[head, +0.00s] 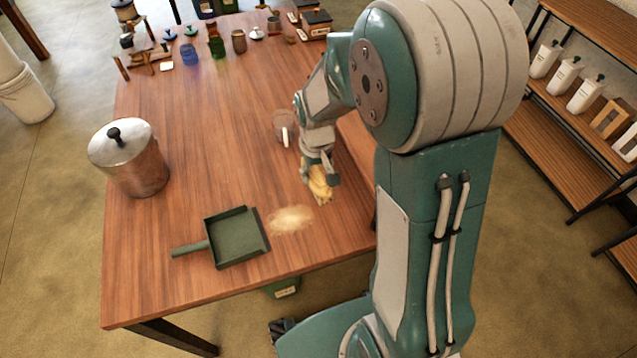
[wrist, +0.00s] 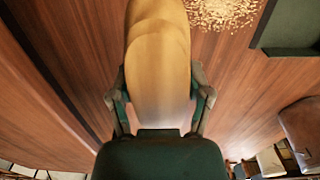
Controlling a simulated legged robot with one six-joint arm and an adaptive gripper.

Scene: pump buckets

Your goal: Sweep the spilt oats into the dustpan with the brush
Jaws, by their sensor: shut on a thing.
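My gripper (head: 319,168) is shut on the brush (head: 321,190), which has a tan body. In the wrist view the brush (wrist: 158,50) fills the middle, between the two fingers of my gripper (wrist: 160,100). The spilt oats (head: 291,219) lie in a pale patch on the table, just left of the brush and a little nearer the front edge. The oats also show at the top of the wrist view (wrist: 222,12). The dark green dustpan (head: 236,238) lies flat left of the oats, its handle pointing left. The underside of the brush is hidden.
The wooden table (head: 210,130) is clear around the dustpan and oats. A lidded metal pot (head: 137,165) stands at the left. A clear cup (head: 284,127) stands behind my gripper. Several jars and small items crowd the far end. Shelves with white bottles (head: 585,95) stand at the right.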

